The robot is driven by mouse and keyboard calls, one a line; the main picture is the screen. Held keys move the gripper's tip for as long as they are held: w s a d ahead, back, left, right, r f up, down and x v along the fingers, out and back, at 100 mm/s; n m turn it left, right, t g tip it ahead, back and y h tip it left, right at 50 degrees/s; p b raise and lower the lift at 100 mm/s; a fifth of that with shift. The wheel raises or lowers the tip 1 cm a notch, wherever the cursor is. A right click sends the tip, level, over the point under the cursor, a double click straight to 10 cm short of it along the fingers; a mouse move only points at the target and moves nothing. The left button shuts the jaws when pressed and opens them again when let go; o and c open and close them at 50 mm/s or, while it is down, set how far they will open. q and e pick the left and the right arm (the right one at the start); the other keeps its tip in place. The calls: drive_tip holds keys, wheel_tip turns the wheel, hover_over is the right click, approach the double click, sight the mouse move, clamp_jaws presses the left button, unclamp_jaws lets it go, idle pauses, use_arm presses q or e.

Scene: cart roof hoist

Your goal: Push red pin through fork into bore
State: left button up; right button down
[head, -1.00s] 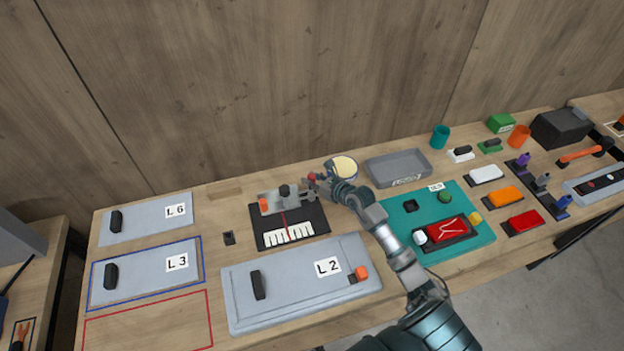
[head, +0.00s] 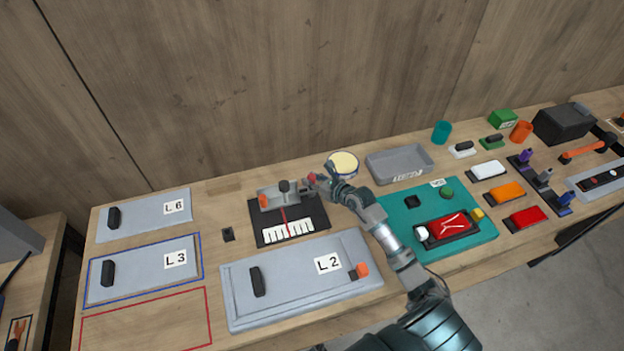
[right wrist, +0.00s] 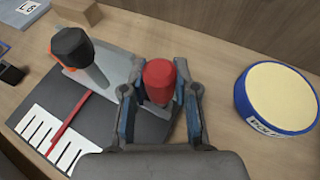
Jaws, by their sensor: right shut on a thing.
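The red pin (right wrist: 159,82) stands between the fingers of my right gripper (right wrist: 160,100) in the right wrist view; its red head shows and its lower end is hidden. In the head view the pin's red head (head: 312,178) shows at the right end of the grey metal fixture (head: 270,195). My right gripper (head: 325,184) is shut on the pin there. The fixture carries a dark knob on a grey post (right wrist: 85,55) and an orange part (head: 264,201). The fork and bore cannot be told apart in these views. My left gripper is not in view.
The fixture sits on a black board with a white scale (head: 289,232) and a red pointer. A round blue-rimmed tin (right wrist: 283,100) stands close to the right of the gripper. A grey tray (head: 400,164) and a teal mat (head: 470,247) lie farther right.

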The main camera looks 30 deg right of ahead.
drive_tip(key=shift+f+b, duration=0.5)
drive_tip(key=shift+f, duration=0.35)
drive_tip(key=c, duration=0.8)
unclamp_jaws()
drive_tip(key=shift+s+d, duration=0.1)
drive_tip(key=shift+s, duration=0.1)
drive_tip(key=v, duration=1.1)
drive_tip(key=shift+s, duration=0.2)
drive_tip(key=shift+d+r, duration=0.1)
drive_tip(key=shift+d, duration=0.05)
